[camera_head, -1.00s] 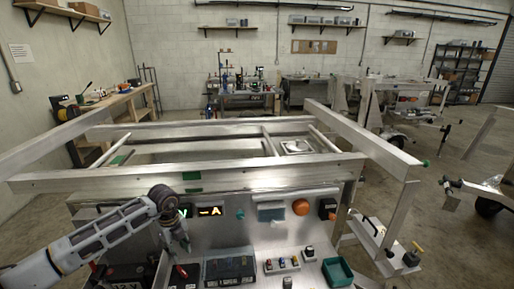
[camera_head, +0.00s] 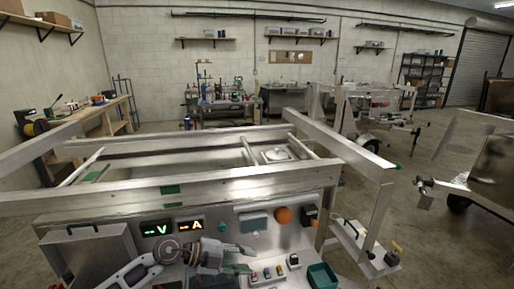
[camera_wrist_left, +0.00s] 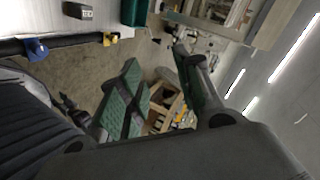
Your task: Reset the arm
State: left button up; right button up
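My left arm (camera_head: 140,268) comes in low from the left in the head view, in front of the trailer's panel. Its gripper (camera_head: 240,258) points right, over the panel shelf near the small switches. In the left wrist view the two green-padded fingers (camera_wrist_left: 158,70) stand wide apart with nothing between them, so it is open and empty. My right arm and gripper are not in view.
The aluminium trailer frame (camera_head: 200,183) spans the space ahead. Its panel carries a V display (camera_head: 157,229), an A display (camera_head: 190,226) and an orange knob (camera_head: 283,215). A teal bin (camera_head: 321,276) sits at the shelf's right. A workbench (camera_head: 105,112) stands at the left wall.

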pick_arm(q)
notch_tip(320, 180, up, 12)
jog(key=w+d+n+t+h, duration=0.2)
jog(key=n+t+h, duration=0.2)
jog(key=n+t, duration=0.4)
jog(key=w+a+r+n+t+y, duration=0.1)
jog(key=w+a+n+t+y, duration=0.1)
jog(key=a+n+t+y, duration=0.55)
jog(key=s+a+f+n+g+y, duration=0.35)
jog(key=a+f+n+y, duration=0.2)
jog(key=f, duration=0.25)
jog(key=s+a+f+n+g+y, duration=0.3)
jog(key=s+a+f+n+y, duration=0.15)
jog(key=a+f, duration=0.35)
jog(key=s+f+g+h, duration=0.1)
jog(key=s+f+g, duration=0.35)
jog(key=s, duration=0.35)
jog(key=s+f+g, duration=0.4)
jog(key=s+f, duration=0.2)
jog(key=s, duration=0.3)
notch_tip(320, 180, down, 33)
jog(key=s+g, duration=0.2)
jog(key=s+a+f, duration=0.2)
jog(key=s+f, duration=0.7)
jog(key=s, duration=0.2)
jog(key=s+a+f, duration=0.3)
jog(key=s+f, duration=0.7)
jog(key=shift+s+a+f+m, duration=0.2)
jog(key=shift+s+f+m, duration=0.05)
jog(key=shift+s+m, duration=0.2)
